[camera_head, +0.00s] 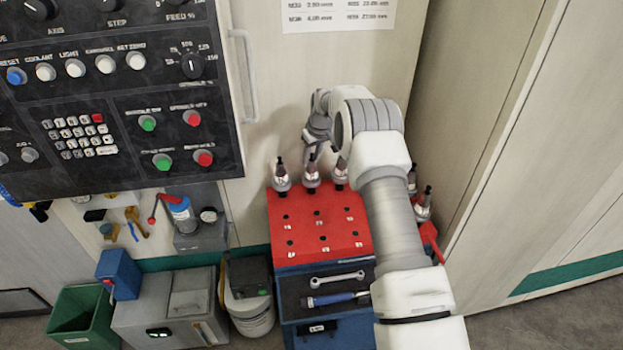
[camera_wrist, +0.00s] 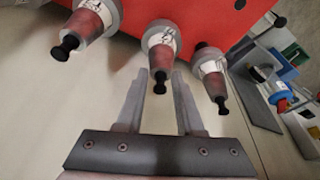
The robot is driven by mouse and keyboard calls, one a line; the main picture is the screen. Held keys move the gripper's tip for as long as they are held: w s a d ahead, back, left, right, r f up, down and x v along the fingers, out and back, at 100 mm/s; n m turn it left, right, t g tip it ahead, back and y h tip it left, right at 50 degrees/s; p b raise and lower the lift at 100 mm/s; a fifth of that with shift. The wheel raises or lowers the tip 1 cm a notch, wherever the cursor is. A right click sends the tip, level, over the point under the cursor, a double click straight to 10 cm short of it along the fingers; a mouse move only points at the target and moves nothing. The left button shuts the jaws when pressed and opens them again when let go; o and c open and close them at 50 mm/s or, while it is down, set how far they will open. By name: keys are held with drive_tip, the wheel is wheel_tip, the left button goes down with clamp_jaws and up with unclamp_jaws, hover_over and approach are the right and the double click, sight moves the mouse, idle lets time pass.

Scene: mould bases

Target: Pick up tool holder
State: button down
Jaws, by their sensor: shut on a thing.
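Three tool holders with metal bodies and dark tips stand in the back row of the red rack (camera_head: 318,235): the left one (camera_head: 281,178), the middle one (camera_head: 311,176) and the right one (camera_head: 340,174). My gripper (camera_head: 314,152) is at the middle tool holder, above the rack. In the wrist view, my gripper (camera_wrist: 162,78) has one finger on each side of the middle tool holder (camera_wrist: 160,44) and is shut on it. Its black tip shows between the fingers. The neighbouring holders (camera_wrist: 88,22) (camera_wrist: 209,68) are apart from the fingers. Whether the held one is clear of its seat, I cannot tell.
More tool holders (camera_head: 423,205) stand right of my arm. The rack's front holes look empty. A wrench (camera_head: 335,279) and a blue-handled tool (camera_head: 335,299) lie below in a drawer. A control panel (camera_head: 120,90) hangs at left; a cabinet wall (camera_head: 520,130) rises at right.

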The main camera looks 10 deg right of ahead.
idle(0.3)
drive_tip(key=shift+w+r, duration=0.15)
drive_tip(key=shift+r, duration=0.05)
drive_tip(key=shift+r, duration=0.1)
drive_tip(key=shift+r, duration=0.35)
wheel_tip(320, 180, up, 10)
drive_tip(key=shift+f, duration=0.1)
idle(0.3)
